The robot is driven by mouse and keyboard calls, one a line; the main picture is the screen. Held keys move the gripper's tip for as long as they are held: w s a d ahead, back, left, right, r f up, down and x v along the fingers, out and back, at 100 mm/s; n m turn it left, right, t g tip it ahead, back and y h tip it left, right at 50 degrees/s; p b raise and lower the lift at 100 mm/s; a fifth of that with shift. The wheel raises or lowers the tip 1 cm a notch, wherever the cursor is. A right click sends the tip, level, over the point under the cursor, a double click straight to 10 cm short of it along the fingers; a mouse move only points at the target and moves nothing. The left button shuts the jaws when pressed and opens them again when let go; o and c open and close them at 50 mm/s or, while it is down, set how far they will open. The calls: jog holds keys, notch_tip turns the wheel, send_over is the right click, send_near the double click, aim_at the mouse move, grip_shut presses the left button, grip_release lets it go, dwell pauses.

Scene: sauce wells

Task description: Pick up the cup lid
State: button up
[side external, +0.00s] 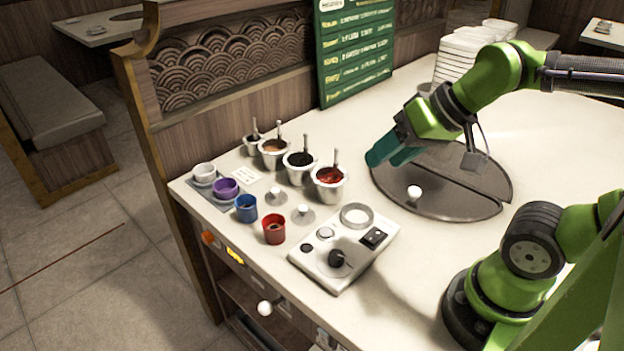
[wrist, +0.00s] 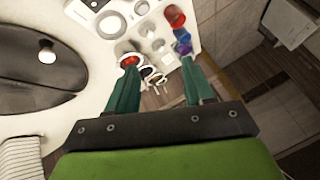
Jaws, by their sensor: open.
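Two small grey lids with pale knobs lie on the white counter between the cups and the sauce pots: one lid (side external: 277,196) behind the blue cup, another lid (side external: 304,214) right of the red cup (side external: 274,230). I cannot tell which is the cup lid. In the wrist view they are small and hard to make out near the cups. My gripper (side external: 388,151) is open and empty, above the dark round cover and well to the right of both lids. In the wrist view its two teal fingers (wrist: 158,68) are spread apart, with sauce pots showing beyond them.
Several metal sauce pots (side external: 329,187) with upright handles stand behind the lids. White, purple and blue (side external: 246,209) cups line the front left. A control panel (side external: 332,268) sits right of the lids. The dark round cover (side external: 450,204) has a white knob. White stacked containers (side external: 462,58) stand behind.

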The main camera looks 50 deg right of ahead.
jog(key=w+f+n+g+h, duration=0.15)
jog(key=w+f, duration=0.25)
jog(key=w, duration=0.7)
jog(key=w+f+n+g, duration=0.2)
jog(key=w+f+g, duration=0.15)
jog(key=w, duration=0.75)
jog(key=t, duration=0.1)
send_over(275, 189)
jog(key=s, duration=0.2)
jog(key=shift+n+h, duration=0.25)
jog(key=x, duration=0.3)
jog(key=s+x, duration=0.1)
jog(key=x, duration=0.2)
jog(key=s+x, duration=0.1)
jog(key=x, duration=0.2)
jog(key=shift+d+f, duration=0.15)
jog(key=shift+f, duration=0.55)
jog(key=x, duration=0.5)
jog(key=shift+f, duration=0.1)
grip_shut()
